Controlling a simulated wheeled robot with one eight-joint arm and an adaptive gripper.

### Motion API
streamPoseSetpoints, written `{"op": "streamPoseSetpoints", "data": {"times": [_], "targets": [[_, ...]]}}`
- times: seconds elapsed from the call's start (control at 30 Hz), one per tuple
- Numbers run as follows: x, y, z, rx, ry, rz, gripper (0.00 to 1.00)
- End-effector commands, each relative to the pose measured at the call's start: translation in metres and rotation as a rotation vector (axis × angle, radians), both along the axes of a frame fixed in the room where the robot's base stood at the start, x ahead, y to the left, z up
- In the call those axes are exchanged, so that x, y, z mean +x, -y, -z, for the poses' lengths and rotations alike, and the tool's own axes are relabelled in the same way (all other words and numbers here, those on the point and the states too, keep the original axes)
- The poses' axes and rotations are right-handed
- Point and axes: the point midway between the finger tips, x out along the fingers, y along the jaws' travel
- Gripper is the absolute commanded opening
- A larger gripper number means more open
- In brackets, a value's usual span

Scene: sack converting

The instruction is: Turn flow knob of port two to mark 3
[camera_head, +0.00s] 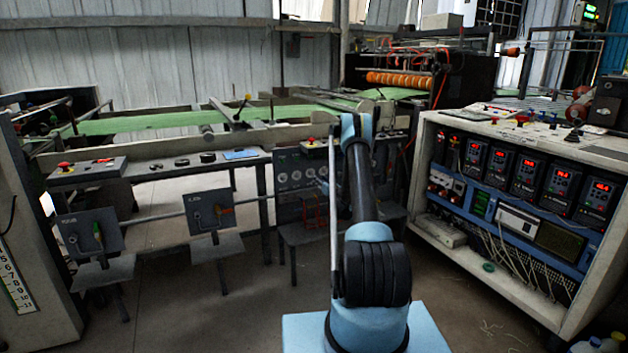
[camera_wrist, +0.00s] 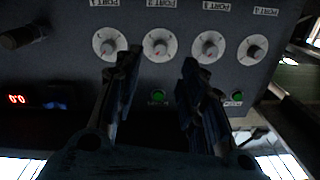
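The dark port panel (camera_wrist: 60,75) fills the wrist view, with a row of knobs on round white dials under small PORT labels. The port two flow knob (camera_wrist: 160,46) appears to be second from the left, with a red mark on its dial; its numbers are too small to read. My gripper (camera_wrist: 158,66) is open and empty, its two fingers apart on either side below that dial. I cannot tell whether a fingertip touches the panel.
Neighbouring knobs for port one (camera_wrist: 109,44) and port three (camera_wrist: 206,46) sit close on both sides. A green button (camera_wrist: 158,96) lies below, between the fingers. A white cabinet with red displays (camera_head: 470,152) stands at right; lever stands (camera_head: 90,233) stand at left.

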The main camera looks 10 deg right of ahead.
Motion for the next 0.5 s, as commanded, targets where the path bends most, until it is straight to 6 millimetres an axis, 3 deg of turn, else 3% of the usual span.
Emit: {"op": "streamPoseSetpoints", "data": {"times": [0.3,0.5], "targets": [[0.052,-0.019,0.0,0.0,0.0,-0.001,0.37],[0.075,-0.027,0.0,0.0,0.0,0.0,0.37]]}}
